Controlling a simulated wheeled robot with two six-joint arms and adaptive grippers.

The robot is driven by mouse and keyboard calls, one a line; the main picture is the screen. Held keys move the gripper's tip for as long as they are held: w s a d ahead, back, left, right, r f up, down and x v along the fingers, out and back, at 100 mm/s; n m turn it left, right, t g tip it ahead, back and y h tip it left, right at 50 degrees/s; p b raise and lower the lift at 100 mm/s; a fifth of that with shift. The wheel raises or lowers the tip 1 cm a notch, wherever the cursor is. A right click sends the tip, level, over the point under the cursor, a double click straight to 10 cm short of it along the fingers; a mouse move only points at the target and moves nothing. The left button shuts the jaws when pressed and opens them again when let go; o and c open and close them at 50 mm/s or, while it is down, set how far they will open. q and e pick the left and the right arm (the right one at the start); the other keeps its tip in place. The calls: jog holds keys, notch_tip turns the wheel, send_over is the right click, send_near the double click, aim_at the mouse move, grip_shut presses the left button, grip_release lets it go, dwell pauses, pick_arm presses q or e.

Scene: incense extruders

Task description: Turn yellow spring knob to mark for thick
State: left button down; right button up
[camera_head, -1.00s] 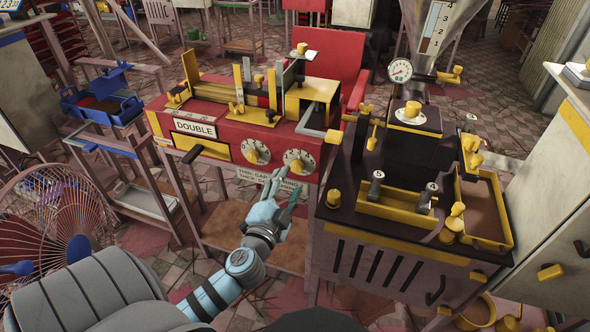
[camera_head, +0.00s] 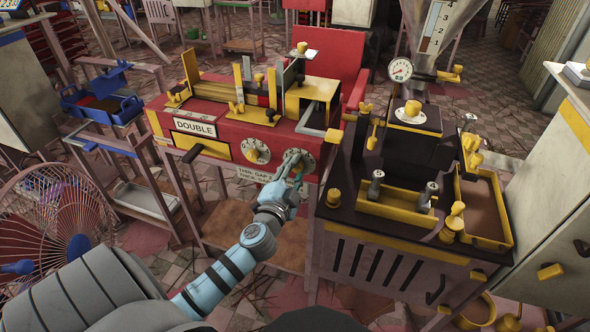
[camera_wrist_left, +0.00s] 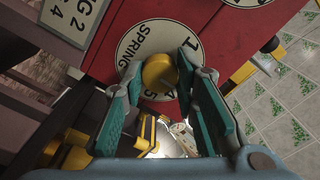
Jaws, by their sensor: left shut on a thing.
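The yellow spring knob (camera_wrist_left: 159,72) sits at the centre of a white dial (camera_wrist_left: 136,46) marked "SPRING" with numbers around its rim, in the left wrist view. The dial is on the front of the red machine (camera_head: 226,122), on its right side in the head view. My left gripper (camera_head: 291,160) is at this dial, its fingers on both sides of the knob. In the left wrist view the teal fingers (camera_wrist_left: 158,75) are shut on the knob. The knob is mostly hidden by the fingers in the head view. My right gripper is not in view.
A second white dial with a yellow knob (camera_head: 255,151) is just left of the gripper. A dark machine (camera_head: 350,225) with yellow trays stands close on the right. A red fan (camera_head: 60,215) stands at the left.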

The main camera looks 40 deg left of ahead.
pick_arm(q)
jog(key=shift+m, duration=0.3)
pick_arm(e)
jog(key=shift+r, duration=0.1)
pick_arm(q)
jog(key=m+p, duration=0.1)
jog(key=m, duration=0.2)
jog(key=shift+m+p, duration=0.4)
jog(key=shift+m, duration=1.2)
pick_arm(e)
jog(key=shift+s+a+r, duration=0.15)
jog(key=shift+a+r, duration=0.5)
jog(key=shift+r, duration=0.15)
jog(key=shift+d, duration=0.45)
